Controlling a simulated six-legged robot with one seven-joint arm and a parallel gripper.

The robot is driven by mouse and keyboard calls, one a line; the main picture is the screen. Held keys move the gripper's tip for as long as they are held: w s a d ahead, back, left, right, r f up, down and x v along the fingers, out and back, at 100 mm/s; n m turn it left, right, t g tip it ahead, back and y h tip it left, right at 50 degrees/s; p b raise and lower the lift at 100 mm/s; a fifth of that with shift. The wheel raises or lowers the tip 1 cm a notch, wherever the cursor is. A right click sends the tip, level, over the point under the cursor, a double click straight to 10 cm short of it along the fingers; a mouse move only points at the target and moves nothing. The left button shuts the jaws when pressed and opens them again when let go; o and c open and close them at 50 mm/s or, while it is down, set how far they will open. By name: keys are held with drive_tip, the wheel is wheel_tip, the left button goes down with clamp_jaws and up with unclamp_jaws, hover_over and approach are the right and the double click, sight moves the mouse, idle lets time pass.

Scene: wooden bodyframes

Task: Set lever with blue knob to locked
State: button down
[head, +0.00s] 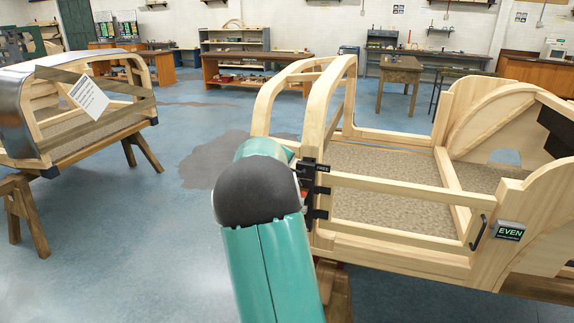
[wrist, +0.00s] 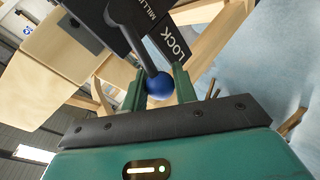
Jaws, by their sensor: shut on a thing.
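In the wrist view the blue knob (wrist: 161,86) sits at the end of a grey lever (wrist: 133,32). My gripper (wrist: 159,84) has its two green fingers on either side of the knob and is shut on it. A black plate (wrist: 170,58) behind the knob carries the word LOCK beside the lever and part of another word above. In the head view a black bracket (head: 322,178) is fixed to the wooden frame's corner post, with a small label that seems to read FREE. My arm hides the knob and my gripper there.
The wooden bodyframe (head: 390,186) with open rails stands at the right. A sign reading EVEN (head: 508,231) and a black handle (head: 478,232) are on its side. Another bodyframe (head: 85,112) rests on trestles at the left. Blue floor between them is free.

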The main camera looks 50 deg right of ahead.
drive_tip(key=shift+w+a+f+n, duration=0.15)
drive_tip(key=shift+w+f+n, duration=0.1)
drive_tip(key=shift+f+n, duration=0.05)
drive_tip(key=shift+s+f+g, duration=0.15)
drive_tip(key=shift+g, duration=0.25)
drive_tip(key=shift+f+n+g+h, duration=0.4)
drive_tip(key=shift+f+n, duration=0.05)
drive_tip(key=shift+n, duration=0.05)
drive_tip(key=c, duration=1.1)
unclamp_jaws()
drive_tip(key=shift+c, duration=0.2)
drive_tip(key=shift+r, duration=0.1)
drive_tip(key=v, duration=1.3)
drive_tip(key=shift+s+a+r, duration=0.15)
drive_tip(key=shift+s, duration=0.05)
